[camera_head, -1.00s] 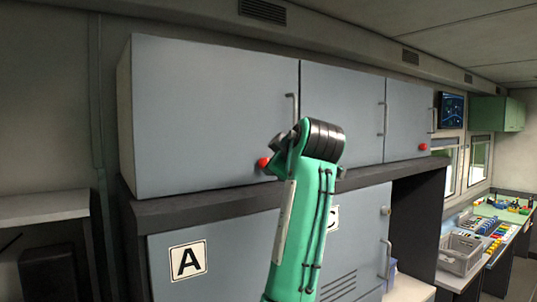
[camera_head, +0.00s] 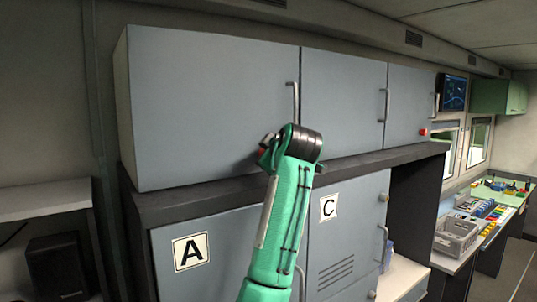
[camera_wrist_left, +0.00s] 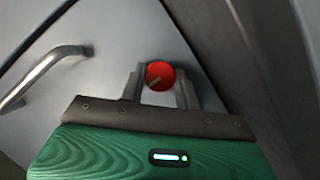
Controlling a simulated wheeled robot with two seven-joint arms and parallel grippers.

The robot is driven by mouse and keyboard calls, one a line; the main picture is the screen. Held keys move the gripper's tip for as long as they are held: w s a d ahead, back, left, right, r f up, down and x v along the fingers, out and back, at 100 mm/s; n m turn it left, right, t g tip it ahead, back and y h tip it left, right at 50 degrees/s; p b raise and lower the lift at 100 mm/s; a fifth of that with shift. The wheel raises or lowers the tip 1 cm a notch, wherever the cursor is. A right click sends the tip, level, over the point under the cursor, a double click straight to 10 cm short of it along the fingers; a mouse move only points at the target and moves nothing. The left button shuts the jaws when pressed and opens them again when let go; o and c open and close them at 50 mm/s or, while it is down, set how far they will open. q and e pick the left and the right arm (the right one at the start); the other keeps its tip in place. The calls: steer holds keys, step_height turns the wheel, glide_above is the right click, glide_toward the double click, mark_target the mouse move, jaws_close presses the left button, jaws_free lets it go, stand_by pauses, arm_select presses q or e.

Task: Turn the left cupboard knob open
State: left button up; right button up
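The left cupboard door (camera_head: 215,105) is the large grey upper panel with a vertical handle; it looks closed. Its red knob (camera_wrist_left: 160,75) is at the lower corner near the handle and carries a slanted mark. In the head view only a bit of red (camera_head: 262,152) shows beside my wrist. My left gripper (camera_wrist_left: 161,85) faces the knob, with one finger on each side of it. The fingers are apart, and slim gaps seem to separate them from the knob; contact is unclear. In the head view my wrist hides the fingers. My right gripper is not in view.
A dark ledge (camera_head: 180,206) runs under the upper cupboards, close to my wrist. The door's metal handle (camera_wrist_left: 45,70) is left of the gripper in the wrist view. Another red knob (camera_head: 423,132) is on the far right door. Lower doors carry signs A (camera_head: 190,251) and C (camera_head: 328,207).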

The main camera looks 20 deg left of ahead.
arm_select(q)
steer(key=shift+c, duration=0.9)
